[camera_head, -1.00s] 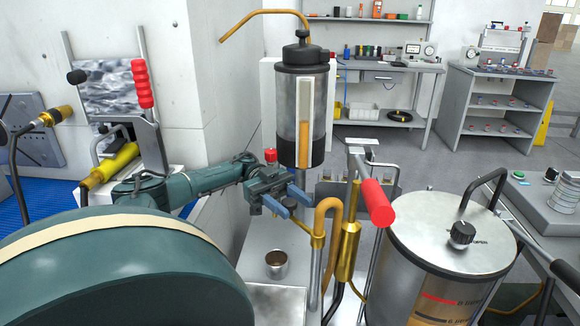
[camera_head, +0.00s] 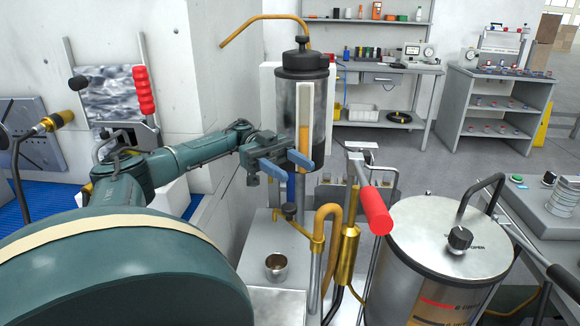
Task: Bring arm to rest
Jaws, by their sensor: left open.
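My left arm comes in from the left, and its gripper (camera_head: 287,167) is in the middle of the camera_head view. Its two blue fingers are spread apart with nothing between them. The gripper is in front of the lower part of a dark-capped cylinder (camera_head: 286,100) with a sight gauge, and hides some of it. I cannot tell whether a finger touches the cylinder. My right gripper is not in view.
A small metal cup (camera_head: 276,267) stands on the grey bench below the gripper. A red-handled lever (camera_head: 374,210) and a large steel tank (camera_head: 450,240) stand to the right. Shelves (camera_head: 500,108) stand farther back.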

